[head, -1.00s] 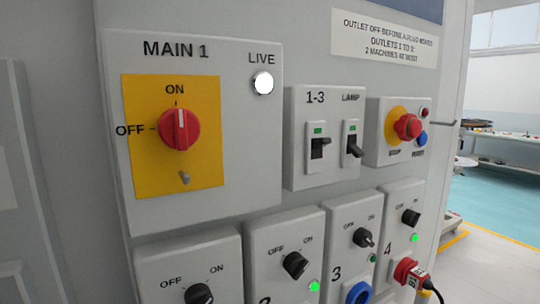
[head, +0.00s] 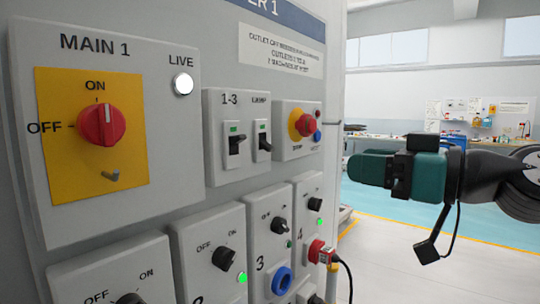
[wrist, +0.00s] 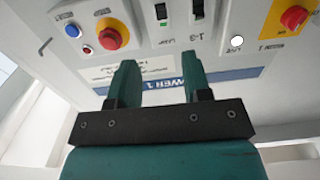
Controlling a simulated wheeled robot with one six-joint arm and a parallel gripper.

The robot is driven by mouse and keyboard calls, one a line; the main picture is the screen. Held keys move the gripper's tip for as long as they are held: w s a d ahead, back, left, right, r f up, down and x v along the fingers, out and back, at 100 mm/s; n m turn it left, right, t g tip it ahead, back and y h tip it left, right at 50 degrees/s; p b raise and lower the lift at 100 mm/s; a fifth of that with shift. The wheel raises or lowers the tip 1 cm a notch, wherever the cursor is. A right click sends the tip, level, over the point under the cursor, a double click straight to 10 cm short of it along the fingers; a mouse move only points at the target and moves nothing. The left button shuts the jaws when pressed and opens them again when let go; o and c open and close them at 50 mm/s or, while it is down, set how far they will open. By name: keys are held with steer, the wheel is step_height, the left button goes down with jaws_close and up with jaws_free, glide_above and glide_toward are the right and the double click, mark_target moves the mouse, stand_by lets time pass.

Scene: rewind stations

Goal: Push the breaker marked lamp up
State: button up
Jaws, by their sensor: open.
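The lamp breaker (head: 263,141) is the right one of two black-levered breakers on a grey box in the head view. Its lever appears to point down, with a green mark above it. It also shows upside down at the top of the wrist view (wrist: 162,13). My gripper (head: 355,168) is right of the box in the head view, clear of the panel. In the wrist view its two teal fingers (wrist: 158,65) are apart and empty, facing the panel, not touching the breaker.
The 1-3 breaker (head: 237,144) stands just left of lamp. A red stop knob (head: 304,125) on a yellow base is just right. The MAIN 1 switch (head: 101,125) is left. Outlet switches and a red plug (head: 318,252) with cable are below. The floor to the right is open.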

mark_target(272, 150)
steer(key=p+x, duration=0.2)
steer(key=x, duration=0.3)
steer(key=p+x, duration=0.2)
steer(key=x, duration=0.3)
steer(key=r+p+x, duration=0.1)
steer(key=p+x, duration=0.1)
steer(key=x, duration=0.3)
steer(key=shift+w+a+p, duration=0.25)
steer(key=shift+a+p, duration=0.05)
steer(key=shift+p, duration=0.05)
steer(key=shift+w+a+f, duration=0.2)
steer(key=shift+w+a, duration=0.3)
steer(key=shift+a, duration=0.05)
steer(key=shift+c, duration=0.4)
jaws_close()
